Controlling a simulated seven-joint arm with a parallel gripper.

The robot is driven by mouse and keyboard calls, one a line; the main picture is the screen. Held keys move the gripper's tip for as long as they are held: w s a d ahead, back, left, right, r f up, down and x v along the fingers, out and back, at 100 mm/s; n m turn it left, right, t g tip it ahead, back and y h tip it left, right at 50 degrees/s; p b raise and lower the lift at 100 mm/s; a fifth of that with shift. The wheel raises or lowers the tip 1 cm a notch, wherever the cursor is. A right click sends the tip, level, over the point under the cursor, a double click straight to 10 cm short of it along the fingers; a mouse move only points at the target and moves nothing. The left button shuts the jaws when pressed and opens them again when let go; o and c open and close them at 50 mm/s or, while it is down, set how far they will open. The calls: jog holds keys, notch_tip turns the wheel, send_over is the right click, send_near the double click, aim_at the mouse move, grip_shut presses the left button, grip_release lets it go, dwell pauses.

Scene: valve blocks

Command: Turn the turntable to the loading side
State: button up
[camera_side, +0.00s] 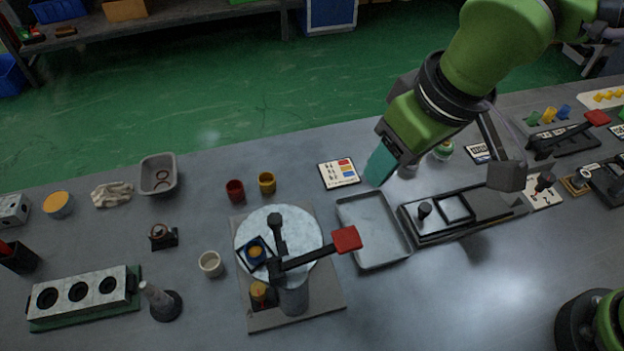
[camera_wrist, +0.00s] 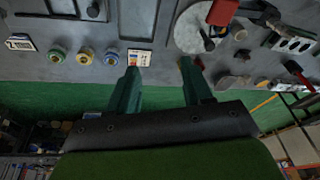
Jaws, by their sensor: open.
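The turntable (camera_side: 300,225) is a round pale disc on a square grey base plate (camera_side: 322,303), left of centre in the side view. A dark post stands on it, and a dark square nest with an orange-yellow round piece (camera_side: 255,251) sits at its left. A dark lever with a red end pad (camera_side: 346,240) crosses its front and points right. The disc also shows at the top of the wrist view (camera_wrist: 188,34), with a red pad (camera_wrist: 222,12) beside it. My gripper (camera_side: 377,168) has teal fingers and is empty, above and behind the turntable to the right; its fingers (camera_wrist: 160,66) are apart.
A shallow grey tray (camera_side: 372,232) lies right of the turntable, with a slide fixture (camera_side: 460,213) beyond. A red cup (camera_side: 235,191), yellow cup (camera_side: 267,182) and printed card (camera_side: 339,172) stand behind.

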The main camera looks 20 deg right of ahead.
jog(key=d+m+y, duration=0.1)
jog(key=d+m, duration=0.1)
jog(key=d, duration=1)
jog(key=shift+d+r+t, duration=0.25)
jog(key=shift+r+t, duration=0.15)
jog(key=shift+f, duration=0.1)
jog(key=shift+c, duration=1.1)
jog(key=shift+n+g, duration=0.5)
jog(key=shift+g, duration=0.1)
jog(key=w+a, duration=0.1)
jog(key=w+a+f, duration=0.1)
jog(key=a, duration=0.1)
jog(key=w+a+f, duration=0.1)
jog(key=shift+a+f, duration=0.1)
jog(key=shift+a, duration=0.15)
jog(key=shift+c, duration=0.3)
notch_tip(320, 180, up, 2)
jog(key=n+g+y, duration=0.1)
jog(key=n+g, duration=0.4)
jog(key=n, duration=1.6)
send_over(275, 218)
jog(key=w+d, duration=0.3)
jog(key=d, duration=0.3)
jog(key=x, duration=1)
jog(key=w+x, duration=0.1)
jog(key=x, duration=0.4)
jog(key=shift+s+a+f, duration=0.15)
jog(key=shift+a+f, duration=0.2)
